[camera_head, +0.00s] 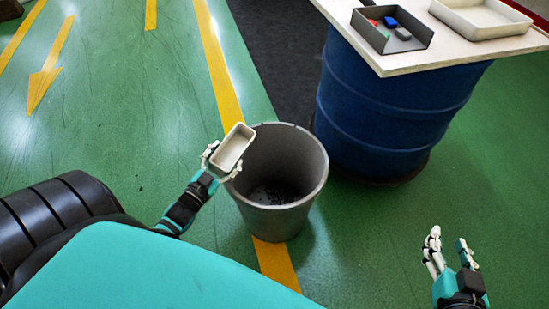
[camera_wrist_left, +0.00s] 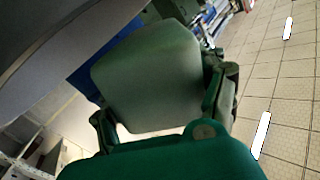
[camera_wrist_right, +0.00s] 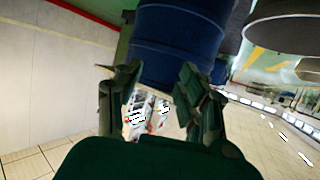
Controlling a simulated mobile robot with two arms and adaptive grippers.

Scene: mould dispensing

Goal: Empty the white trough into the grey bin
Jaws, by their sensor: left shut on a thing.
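The white trough (camera_head: 233,147) is held in my left gripper (camera_head: 221,164), at the upper left rim of the grey bin (camera_head: 310,175). Its open side faces the head camera and its inside looks bare; I cannot tell its exact tilt. In the left wrist view the trough (camera_wrist_left: 150,80) fills the space between the fingers. Dark bits show on the bin's floor. My right gripper (camera_head: 452,255) is open and empty, low at the right. In the right wrist view its fingers (camera_wrist_right: 152,105) stand apart with nothing between them.
A blue drum (camera_head: 385,115) stands just right of the bin and carries a white board (camera_head: 465,50). On the board are a grey tray (camera_head: 362,30) with several small coloured blocks and a pale tray (camera_head: 485,30).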

